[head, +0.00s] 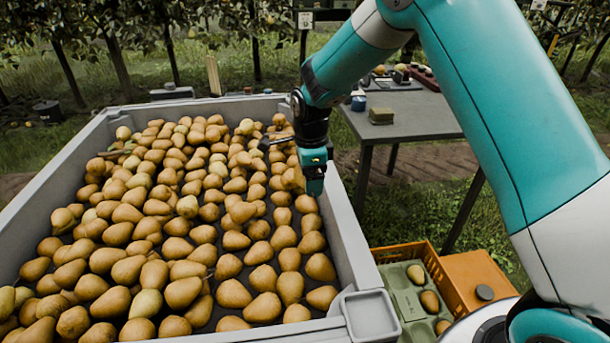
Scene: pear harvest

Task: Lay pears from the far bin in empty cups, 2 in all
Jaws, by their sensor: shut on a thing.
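The large grey bin (349,232) is full of yellow-brown pears (205,215). My gripper (314,184) points down at the bin's right side, close to the inner wall. Its jaws are shut on a pear, but the grasp is mostly hidden by the gripper body and the pears around it. A green cup tray (408,303) sits in an orange crate (435,270) at the lower right. Several pears lie in its right-hand cups, including one pear (415,274) at the back. The tray's near part is cut off or hidden by my arm.
A grey table (420,112) stands behind the bin at the right, with a small greenish block (381,116) and a blue jar (358,103) on it. An orange box (478,280) with a dark round knob adjoins the crate. The bin's right rim lies between my gripper and the tray.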

